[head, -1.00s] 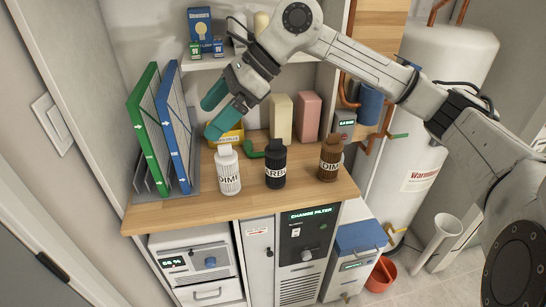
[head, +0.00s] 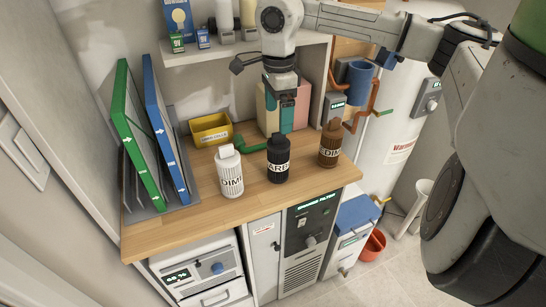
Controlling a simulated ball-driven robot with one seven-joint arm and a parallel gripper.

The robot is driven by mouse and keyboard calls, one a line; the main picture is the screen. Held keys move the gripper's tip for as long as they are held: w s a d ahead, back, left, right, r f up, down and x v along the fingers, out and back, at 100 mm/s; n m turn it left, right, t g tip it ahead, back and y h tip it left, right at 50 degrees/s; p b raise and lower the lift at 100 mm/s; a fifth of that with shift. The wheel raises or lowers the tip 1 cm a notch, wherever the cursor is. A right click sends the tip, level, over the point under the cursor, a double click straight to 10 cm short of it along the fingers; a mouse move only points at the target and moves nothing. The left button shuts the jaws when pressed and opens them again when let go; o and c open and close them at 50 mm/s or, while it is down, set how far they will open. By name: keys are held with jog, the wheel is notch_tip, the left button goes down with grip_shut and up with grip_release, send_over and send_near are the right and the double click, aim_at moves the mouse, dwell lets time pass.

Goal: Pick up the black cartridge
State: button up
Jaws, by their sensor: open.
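The black cartridge (head: 278,165) stands upright on the wooden counter (head: 215,222), between a white cartridge (head: 229,172) on its left and a brown cartridge (head: 330,145) on its right. Its pale label shows part of a word. My gripper (head: 279,120) is open and empty, pointing down above and a little behind the black cartridge in the picture. Its teal fingers overlap in this view, so the gap between them is hard to see. The fingers look apart from the cartridge.
Green and blue framed filters (head: 166,130) stand in a rack at the left. A yellow bin (head: 211,129) and a green pipe (head: 251,148) lie behind the cartridges. A shelf (head: 240,50) with small boxes hangs above. Bare counter lies in front of the cartridges.

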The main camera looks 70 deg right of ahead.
aim_at(279, 143)
notch_tip(279, 143, down, 3)
jog(key=shift+w+r, duration=0.15)
jog(key=shift+r, duration=0.05)
jog(key=shift+s+a+f+p, duration=0.1)
jog(key=shift+f+p, duration=0.3)
jog(key=shift+f, duration=0.5)
jog(key=shift+s+a+f+p, duration=0.15)
jog(key=shift+f+p, duration=0.25)
jog(key=shift+f, duration=0.45)
jog(key=shift+s+a+f+p, duration=0.1)
jog(key=shift+f+p, duration=0.3)
jog(key=shift+f, duration=0.5)
jog(key=shift+c, duration=0.2)
jog(key=c, duration=1.6)
jog(key=shift+o, duration=0.2)
jog(key=shift+d+r, duration=0.1)
jog(key=shift+r, duration=0.05)
